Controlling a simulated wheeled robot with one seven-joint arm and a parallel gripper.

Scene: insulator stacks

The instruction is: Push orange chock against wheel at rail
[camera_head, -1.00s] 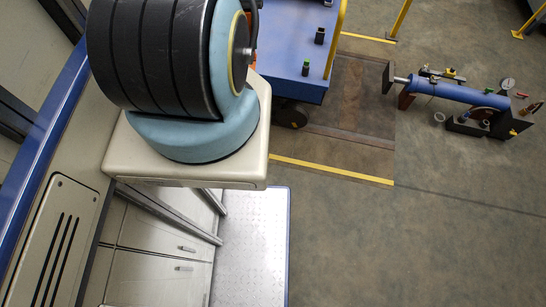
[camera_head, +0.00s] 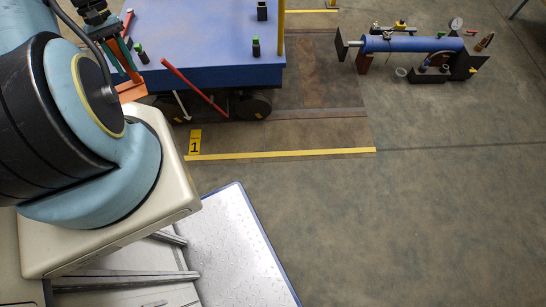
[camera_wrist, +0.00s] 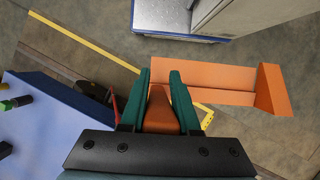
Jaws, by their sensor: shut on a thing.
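The orange chock (camera_head: 131,90) hangs below my gripper (camera_head: 122,62) at the upper left of the head view, partly hidden by my arm. In the wrist view the chock (camera_wrist: 205,80) is a wide orange piece with a raised end at right. My gripper (camera_wrist: 161,90) has its green fingers shut on the chock's brown-orange handle (camera_wrist: 160,112). The dark wheel (camera_head: 253,106) sits under the blue cart (camera_head: 205,75), on or beside the rail (camera_head: 325,113). The chock is apart from this wheel, to its left in the head view. A second wheel is partly hidden behind red and white bars.
A yellow floor line (camera_head: 290,154) and a yellow sign marked 1 (camera_head: 194,142) lie in front of the cart. A blue cylinder rig (camera_head: 412,44) stands at the upper right. Open floor (camera_head: 400,220) fills the lower right. My white base platform is below.

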